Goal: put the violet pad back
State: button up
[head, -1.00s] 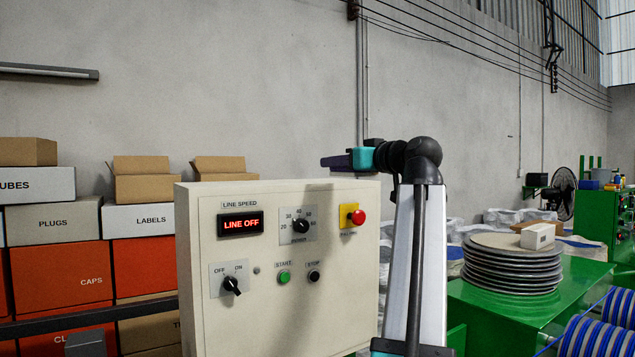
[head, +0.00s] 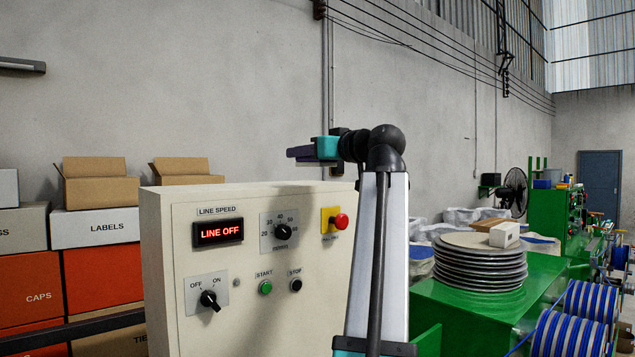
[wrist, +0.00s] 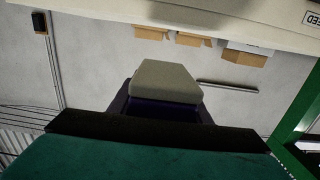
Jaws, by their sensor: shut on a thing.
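My gripper (head: 312,152) is held up at the end of my raised arm, above the top edge of the control cabinet and pointing left. It is shut on the violet pad, which shows as a dark violet flat piece (head: 297,154) left of the teal gripper body. In the wrist view the violet pad (wrist: 163,107) shows beyond the dark edge of the gripper, with a grey-beige block-like face over it. Much of the pad is hidden by the gripper. The place where the pad belongs cannot be made out.
The cream control cabinet (head: 253,315) stands close in front, its display reading LINE OFF. Stacked boxes (head: 95,223) are at left. A green machine table (head: 460,310) with a stack of discs (head: 480,265) and blue reels (head: 590,300) is at right.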

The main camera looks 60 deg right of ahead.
jog(key=shift+w+d+b, duration=0.5)
jog(key=shift+w+d, duration=0.15)
jog(key=shift+d, duration=0.35)
jog(key=w+d+p, duration=0.1)
jog(key=d+p, duration=0.1)
jog(key=d, duration=0.1)
jog(key=w+d+p, duration=0.1)
jog(key=w+d, duration=0.1)
jog(key=d, duration=0.2)
jog(key=w+d+f+p, duration=0.1)
jog(key=w+d+p, duration=0.1)
jog(key=d, duration=0.2)
jog(key=shift+w+d+p, duration=0.15)
jog(key=shift+d+p, duration=0.1)
jog(key=shift+p, duration=0.1)
jog(key=shift+w+d+f, duration=0.15)
jog(key=shift+d, duration=0.15)
notch_tip(320, 180, down, 2)
jog(key=shift+a+f+p, duration=0.15)
jog(key=shift+p, duration=0.95)
jog(key=shift+f, duration=0.6)
jog(key=shift+f, duration=0.15)
jog(key=o, duration=1.2)
